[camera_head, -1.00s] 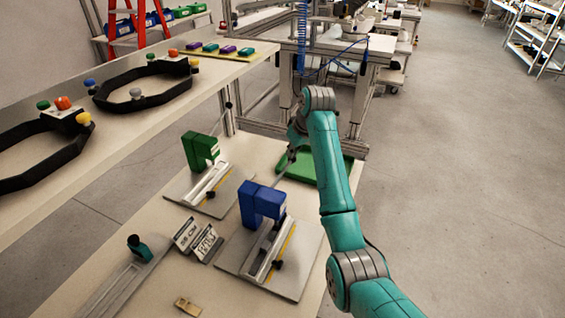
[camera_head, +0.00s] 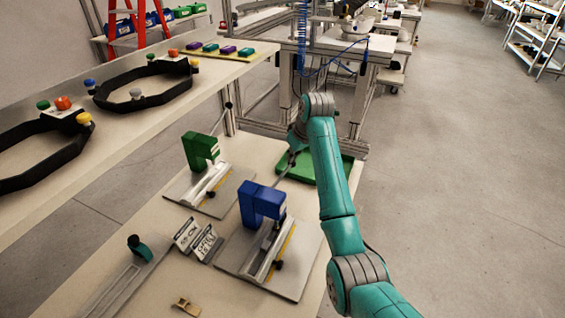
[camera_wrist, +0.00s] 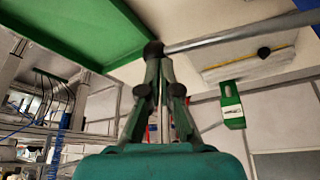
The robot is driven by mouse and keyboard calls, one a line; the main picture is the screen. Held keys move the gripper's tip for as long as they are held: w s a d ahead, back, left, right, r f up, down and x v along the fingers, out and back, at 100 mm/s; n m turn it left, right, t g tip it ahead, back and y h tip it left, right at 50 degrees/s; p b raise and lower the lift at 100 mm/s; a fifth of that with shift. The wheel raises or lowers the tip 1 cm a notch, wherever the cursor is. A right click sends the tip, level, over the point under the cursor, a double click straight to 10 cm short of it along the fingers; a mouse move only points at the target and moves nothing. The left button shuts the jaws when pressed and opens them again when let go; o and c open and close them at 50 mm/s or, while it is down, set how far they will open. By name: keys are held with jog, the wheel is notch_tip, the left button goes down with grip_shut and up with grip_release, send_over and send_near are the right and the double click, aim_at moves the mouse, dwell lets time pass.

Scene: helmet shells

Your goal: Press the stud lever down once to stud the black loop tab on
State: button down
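The blue press (camera_head: 262,203) stands on a grey base plate on the lower bench. Its grey stud lever (camera_head: 284,173) slants up and away from it toward my gripper (camera_head: 295,152), which is small and partly hidden by my arm. In the wrist view the lever (camera_wrist: 225,34) runs from the upper right to a dark round knob (camera_wrist: 153,49). My gripper's fingers (camera_wrist: 158,68) converge with their tips together at that knob, seemingly touching it. I see no clear grip around it. I cannot make out the black loop tab for certain.
A green press (camera_head: 200,150) with its own raised lever stands behind, left of the blue one. A green tray (camera_head: 322,176) lies beyond the blue press, below my gripper. Labels (camera_head: 198,240) stand left. The shelf (camera_head: 150,120) holds black bands with coloured knobs.

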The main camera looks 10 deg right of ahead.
notch_tip(320, 180, up, 14)
dwell(1.9)
dwell(0.4)
